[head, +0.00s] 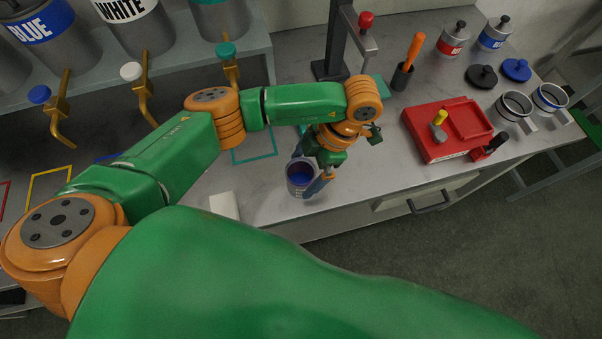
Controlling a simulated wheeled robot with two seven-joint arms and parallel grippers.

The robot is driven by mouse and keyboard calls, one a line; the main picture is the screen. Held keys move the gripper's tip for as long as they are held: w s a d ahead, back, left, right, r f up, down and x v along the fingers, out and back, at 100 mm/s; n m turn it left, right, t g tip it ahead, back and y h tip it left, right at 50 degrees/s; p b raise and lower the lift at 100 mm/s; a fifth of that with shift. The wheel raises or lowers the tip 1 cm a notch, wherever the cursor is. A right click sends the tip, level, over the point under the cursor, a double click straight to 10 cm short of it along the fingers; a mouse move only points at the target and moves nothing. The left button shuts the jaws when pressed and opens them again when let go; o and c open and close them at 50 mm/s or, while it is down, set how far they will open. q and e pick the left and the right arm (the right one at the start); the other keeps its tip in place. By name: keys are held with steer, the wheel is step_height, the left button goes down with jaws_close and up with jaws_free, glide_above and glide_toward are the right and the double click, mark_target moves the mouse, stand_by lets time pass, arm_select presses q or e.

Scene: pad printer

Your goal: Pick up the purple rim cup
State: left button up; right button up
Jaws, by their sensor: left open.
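The purple rim cup (292,181) stands near the front edge of the grey bench, with blue inside it. My left gripper (310,170) is open and comes down from above at the cup, with one finger at its right side and another near its back edge. The fingers and wrist hide part of the rim. I cannot tell whether the fingers touch the cup. My right gripper is not in view.
A red tray (462,128) with a yellow-topped tool sits to the right. Behind it stand an orange-handled tool (410,60), and lidded cans (453,38). Two open cups (514,106) are far right. A white block (224,206) lies left of the cup. Dispensing taps line the shelf at left.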

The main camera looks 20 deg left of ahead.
mark_target(301, 179)
arm_select(q)
steer(key=shift+x, duration=0.9)
steer(key=shift+w+a+f, duration=0.1)
steer(key=shift+a+f, duration=0.05)
steer(key=shift+f, duration=0.25)
steer(key=c, duration=1.3)
steer(key=shift+r, duration=0.15)
